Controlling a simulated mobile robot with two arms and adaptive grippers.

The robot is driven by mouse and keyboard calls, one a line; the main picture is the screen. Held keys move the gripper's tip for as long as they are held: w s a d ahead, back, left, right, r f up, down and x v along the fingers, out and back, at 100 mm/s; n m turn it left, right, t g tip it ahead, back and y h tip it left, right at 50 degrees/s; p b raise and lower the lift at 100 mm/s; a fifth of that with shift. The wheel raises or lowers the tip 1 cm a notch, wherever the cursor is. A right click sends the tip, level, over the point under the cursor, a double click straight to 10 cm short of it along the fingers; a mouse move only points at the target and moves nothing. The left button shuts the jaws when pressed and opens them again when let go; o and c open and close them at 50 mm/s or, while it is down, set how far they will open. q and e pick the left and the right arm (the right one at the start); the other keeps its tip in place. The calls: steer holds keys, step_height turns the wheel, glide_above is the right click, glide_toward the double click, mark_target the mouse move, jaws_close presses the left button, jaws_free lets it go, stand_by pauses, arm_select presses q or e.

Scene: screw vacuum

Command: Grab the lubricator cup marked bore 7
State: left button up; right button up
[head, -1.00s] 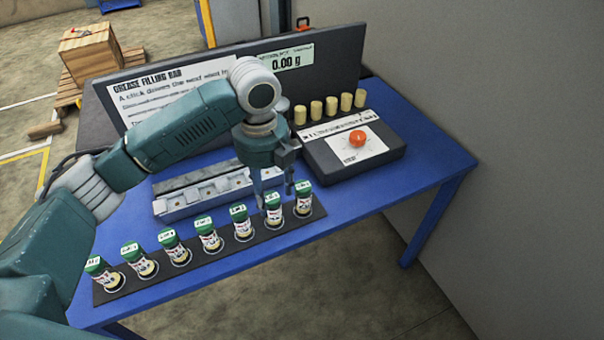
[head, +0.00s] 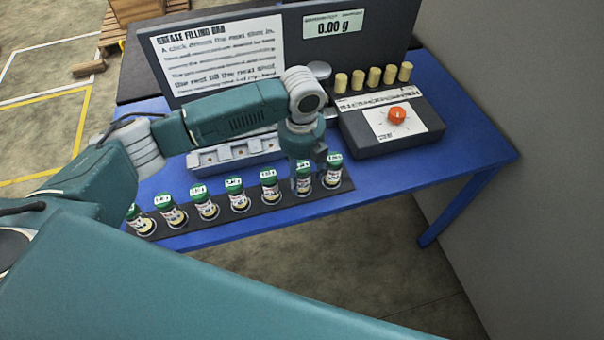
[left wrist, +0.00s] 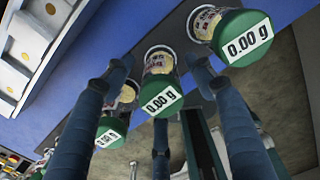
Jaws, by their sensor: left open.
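Several green-capped lubricator cups stand upright in a row on a black strip (head: 262,206) at the table's front. The rightmost cup (head: 332,172) stands clear, just right of my left gripper (head: 304,182). The gripper is open, pointing down over the second cup from the right (head: 304,188), partly hiding it. In the left wrist view that cup (left wrist: 160,92) shows between the spread fingers (left wrist: 160,66), with neighbouring cups (left wrist: 241,38) and (left wrist: 112,128) outside them. Cap labels there read 0.00 g; I cannot read any bore number. My right gripper is out of view.
Behind the row lies a grey block with sockets (head: 205,160). A dark box with an orange knob (head: 397,116) and several tan cylinders (head: 374,76) stand right of it. A sign panel (head: 215,55) backs the table. A wall (head: 490,110) rises at right.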

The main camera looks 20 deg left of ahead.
arm_select(q)
steer(key=shift+w+f, duration=0.1)
steer(key=shift+f, duration=0.3)
steer(key=shift+r, duration=0.1)
steer(key=c, duration=1.3)
